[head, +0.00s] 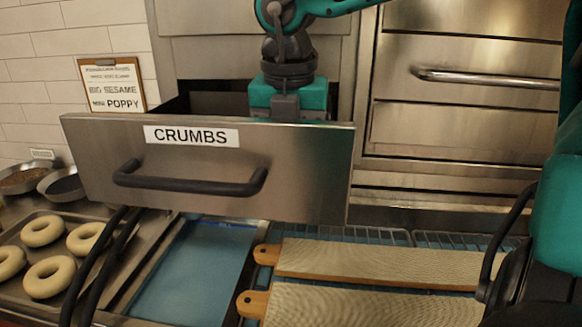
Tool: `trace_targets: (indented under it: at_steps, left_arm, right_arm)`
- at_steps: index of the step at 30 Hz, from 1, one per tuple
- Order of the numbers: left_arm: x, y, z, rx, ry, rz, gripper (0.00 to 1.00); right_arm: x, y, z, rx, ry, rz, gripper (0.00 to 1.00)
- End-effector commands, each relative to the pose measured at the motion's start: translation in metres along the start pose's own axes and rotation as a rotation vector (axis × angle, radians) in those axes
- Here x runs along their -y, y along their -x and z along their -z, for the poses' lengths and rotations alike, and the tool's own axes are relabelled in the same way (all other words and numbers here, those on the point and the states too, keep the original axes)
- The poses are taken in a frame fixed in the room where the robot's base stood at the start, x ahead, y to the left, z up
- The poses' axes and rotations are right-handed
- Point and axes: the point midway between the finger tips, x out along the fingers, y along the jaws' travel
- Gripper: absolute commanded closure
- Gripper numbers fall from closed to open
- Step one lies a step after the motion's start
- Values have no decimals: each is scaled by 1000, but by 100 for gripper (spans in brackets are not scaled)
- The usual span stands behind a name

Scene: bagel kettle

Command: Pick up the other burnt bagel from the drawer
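The drawer (300,165) labelled CRUMBS is pulled open, with its steel front facing me. A teal and grey gripper (290,104), apparently my right one, points down into it behind the front panel. The arm above it runs off toward the upper right. Its fingertips are hidden by the drawer front, so I cannot see whether they are open or shut. No burnt bagel is visible; the drawer's inside is dark and mostly hidden. My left gripper is not in view.
Pale bagels (43,231) lie on a metal tray (88,212) at left, near bowls (66,186) of toppings. Two fabric-covered boards (370,262) lie below the drawer front, beside a blue surface (195,262). A topping sign (112,84) leans at the tiled wall.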

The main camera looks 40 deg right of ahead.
Motion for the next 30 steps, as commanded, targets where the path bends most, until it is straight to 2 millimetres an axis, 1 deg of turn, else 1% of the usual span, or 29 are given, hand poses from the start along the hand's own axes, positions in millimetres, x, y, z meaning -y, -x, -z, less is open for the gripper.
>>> trace_targets:
  at_steps: [1, 3, 9, 20, 21, 30]
  left_arm:
    - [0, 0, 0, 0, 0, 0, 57]
    - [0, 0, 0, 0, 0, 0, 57]
    - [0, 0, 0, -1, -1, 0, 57]
    - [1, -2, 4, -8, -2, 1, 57]
    - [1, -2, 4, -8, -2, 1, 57]
    - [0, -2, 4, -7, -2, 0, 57]
  right_arm:
    - [0, -5, 1, -2, 0, 2, 21]
    - [0, -8, 0, -1, 0, 0, 21]
    - [0, -8, 0, 0, 0, 0, 21]
    - [0, -7, 0, 0, 0, 0, 55]
    - [0, -7, 0, 1, 0, 0, 57]
    - [0, -4, 0, 1, -1, 0, 57]
